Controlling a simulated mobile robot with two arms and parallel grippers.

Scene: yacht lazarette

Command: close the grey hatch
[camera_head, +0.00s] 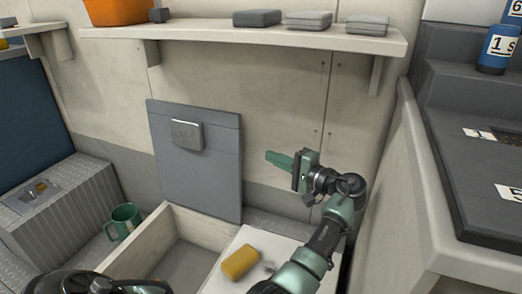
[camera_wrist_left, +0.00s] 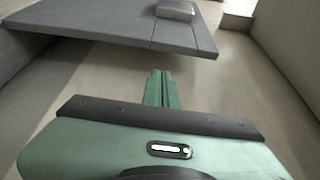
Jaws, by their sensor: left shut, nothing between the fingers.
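The grey hatch (camera_head: 192,175) stands upright against the back wall, raised open over a pale open compartment (camera_head: 200,224). A metal latch (camera_head: 187,134) sits near its upper edge. My left gripper (camera_head: 268,156) is shut and empty, just right of the hatch panel, with its fingers pointing left toward it. In the left wrist view the shut fingers (camera_wrist_left: 160,76) point toward the wall, and the hatch (camera_wrist_left: 130,28) shows above and left of them, apart in the picture. My right gripper does not show.
A yellow sponge-like block (camera_head: 240,262) lies on the pale top right of the compartment. A green mug (camera_head: 123,221) stands to its left. A shelf (camera_head: 240,36) above holds an orange container (camera_head: 118,10) and several grey boxes. A grey stepped counter (camera_head: 470,150) rises at right.

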